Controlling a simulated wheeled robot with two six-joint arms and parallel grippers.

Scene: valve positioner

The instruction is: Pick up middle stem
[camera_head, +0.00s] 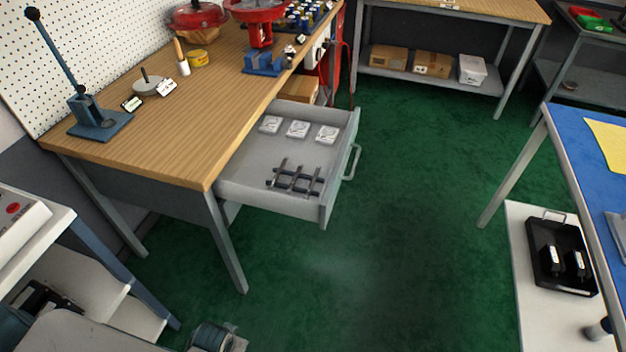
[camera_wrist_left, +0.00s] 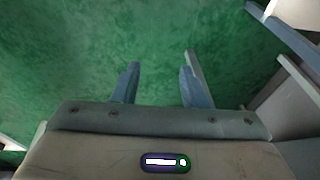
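The open drawer (camera_head: 240,172) of the wooden workbench holds several slim stems (camera_head: 296,179) lying across a dark rack near its front. The stems look grey and dark, and the middle one is one of those lying side by side. They are too small to tell apart in detail. My left gripper (camera_wrist_left: 160,68) shows in the left wrist view with its two blue-grey fingers apart and nothing between them. It is over green floor, away from the drawer; no stem shows in that view. My right gripper is not in view.
Three small clear packs (camera_head: 298,129) lie at the back of the drawer. The workbench (camera_head: 190,110) carries a lever press (camera_head: 92,118) and red valve parts (camera_head: 258,15). A blue-topped table (camera_head: 590,140) stands at right. Green floor (camera_head: 410,190) is clear between them.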

